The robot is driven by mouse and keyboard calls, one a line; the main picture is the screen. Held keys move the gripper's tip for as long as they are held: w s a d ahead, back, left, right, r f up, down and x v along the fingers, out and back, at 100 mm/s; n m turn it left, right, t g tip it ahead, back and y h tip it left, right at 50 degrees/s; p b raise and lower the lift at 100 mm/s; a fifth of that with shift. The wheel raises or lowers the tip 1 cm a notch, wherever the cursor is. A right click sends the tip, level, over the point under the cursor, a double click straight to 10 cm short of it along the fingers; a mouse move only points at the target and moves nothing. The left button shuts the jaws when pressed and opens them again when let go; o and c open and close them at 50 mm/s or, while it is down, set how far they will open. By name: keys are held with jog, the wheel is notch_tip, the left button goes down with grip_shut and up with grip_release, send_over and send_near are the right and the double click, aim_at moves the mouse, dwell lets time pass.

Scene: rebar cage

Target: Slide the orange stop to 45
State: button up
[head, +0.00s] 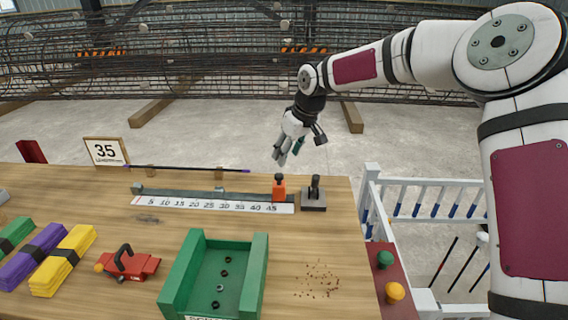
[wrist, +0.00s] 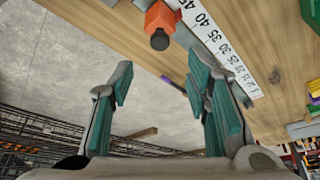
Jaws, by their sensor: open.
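The orange stop (head: 279,191) with a black knob stands upright on the metal rail (head: 180,191) behind the white scale (head: 212,205). It sits near the scale's right end, at or slightly right of the 45 mark; the exact reading cannot be told. In the wrist view the orange stop (wrist: 162,18) is at the top, beyond the fingertips, beside the scale (wrist: 220,45). My gripper (head: 288,153) hangs above and behind the stop, apart from it. In the wrist view my gripper (wrist: 158,78) has its teal-padded fingers spread with nothing between them.
A dark clamp block (head: 314,198) stands right of the rail's end. A sign reading 35 (head: 105,151) and a thin rod (head: 190,169) are behind the rail. A green tray (head: 186,275) and a red tool (head: 130,263) lie in front.

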jog(key=shift+v, duration=1.15)
jog(key=s+d+r+m+h, duration=0.15)
jog(key=s+d+r, duration=0.25)
jog(key=s, duration=0.4)
jog(key=s+d+r+m+h+p, duration=0.1)
jog(key=s+d+r+h, duration=0.1)
jog(key=s+d+r, duration=0.45)
jog(key=s+d+r+m+h, duration=0.1)
jog(key=s+d+r, duration=0.15)
jog(key=s, duration=0.75)
jog(key=s+d+f+m, duration=0.1)
jog(key=s+d+m, duration=0.1)
jog(key=s, duration=0.8)
jog(key=s+d+f+m+y+p, duration=0.1)
jog(key=s+d+m, duration=0.2)
jog(key=s, duration=0.8)
jog(key=shift+d+f+t, duration=0.2)
jog(key=shift+d+t, duration=0.2)
jog(key=shift+d, duration=0.35)
